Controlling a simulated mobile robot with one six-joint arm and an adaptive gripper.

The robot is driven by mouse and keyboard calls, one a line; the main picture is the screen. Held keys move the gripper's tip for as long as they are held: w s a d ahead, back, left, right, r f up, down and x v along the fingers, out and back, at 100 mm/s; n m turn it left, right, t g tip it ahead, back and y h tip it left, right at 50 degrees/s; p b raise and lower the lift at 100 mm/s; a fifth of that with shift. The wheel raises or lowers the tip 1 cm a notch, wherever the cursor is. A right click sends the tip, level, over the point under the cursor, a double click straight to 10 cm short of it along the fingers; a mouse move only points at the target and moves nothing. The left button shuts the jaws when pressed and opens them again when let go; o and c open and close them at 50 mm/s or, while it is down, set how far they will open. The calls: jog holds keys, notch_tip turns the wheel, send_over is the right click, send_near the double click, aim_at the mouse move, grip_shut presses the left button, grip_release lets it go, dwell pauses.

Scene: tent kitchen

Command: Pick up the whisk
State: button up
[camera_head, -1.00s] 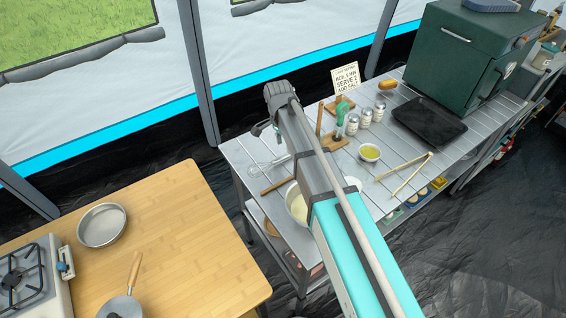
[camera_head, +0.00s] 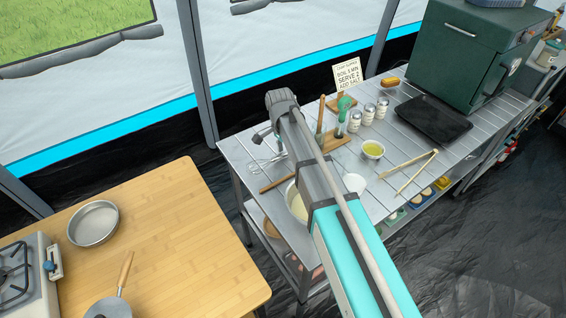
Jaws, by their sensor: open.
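The whisk (camera_head: 264,163) lies on the slatted metal table, left of my arm. Its wire loops show, and its right end runs behind my arm. My gripper (camera_head: 262,138) is at the far end of the arm, above the table's left part and near the whisk. Only part of its dark fingers shows past the wrist; they are open and appear to hold nothing. The gap between fingers and whisk is hard to judge.
A wooden stick (camera_head: 277,183) lies just in front of the whisk. A pale pot (camera_head: 296,203) is partly behind my arm. Right of the arm are a wooden holder with utensils (camera_head: 340,135), shakers (camera_head: 368,114), a yellow bowl (camera_head: 372,149) and tongs (camera_head: 411,170).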

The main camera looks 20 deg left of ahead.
jog(key=shift+f, duration=0.15)
dwell(0.5)
grip_shut()
